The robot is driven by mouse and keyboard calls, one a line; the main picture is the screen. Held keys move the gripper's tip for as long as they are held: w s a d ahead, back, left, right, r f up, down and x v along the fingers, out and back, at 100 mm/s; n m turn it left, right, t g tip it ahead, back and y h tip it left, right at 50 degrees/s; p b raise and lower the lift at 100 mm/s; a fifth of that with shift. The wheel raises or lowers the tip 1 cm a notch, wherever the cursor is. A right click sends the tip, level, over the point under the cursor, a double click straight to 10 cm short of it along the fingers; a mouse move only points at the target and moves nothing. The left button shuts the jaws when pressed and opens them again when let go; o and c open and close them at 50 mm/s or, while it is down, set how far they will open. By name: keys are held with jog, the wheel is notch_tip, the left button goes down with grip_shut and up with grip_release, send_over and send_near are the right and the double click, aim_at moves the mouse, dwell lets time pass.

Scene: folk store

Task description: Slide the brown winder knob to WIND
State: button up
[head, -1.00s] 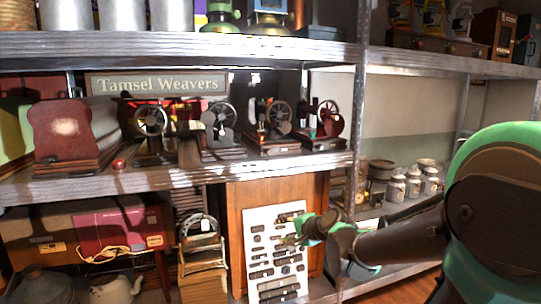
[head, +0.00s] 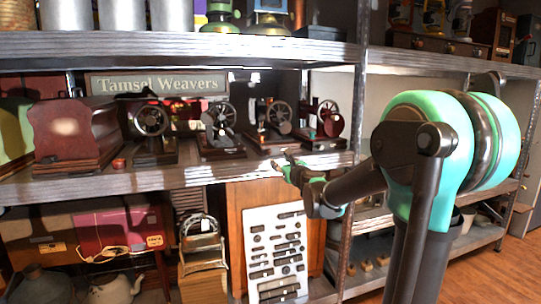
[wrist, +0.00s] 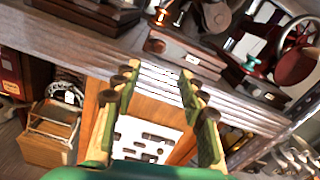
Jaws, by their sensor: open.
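Several old sewing machines with handwheels stand in a row on the middle shelf. In the head view they include one at the left (head: 151,122), one beside it (head: 221,119), a third (head: 279,113) and a red-wheeled one at the right (head: 331,119). I cannot make out a brown winder knob or the word WIND. My gripper (head: 283,161) is open and empty, at the shelf's front edge below the third machine. In the wrist view my gripper (wrist: 158,74) points at the shelf edge, with a brown machine base (wrist: 186,54) beyond it and the red handwheel (wrist: 297,65) to the right.
The middle shelf's edge (head: 190,180) runs close to my fingers. A metal upright (head: 361,95) stands right of the machines. A white board with dark parts (head: 275,255) leans below. A brown wooden case (head: 72,133) and small red object (head: 118,164) sit left.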

aim_at(270, 153)
jog(key=x, duration=1.2)
jog(key=shift+w+a, duration=0.1)
jog(key=shift+w, duration=0.25)
grip_shut()
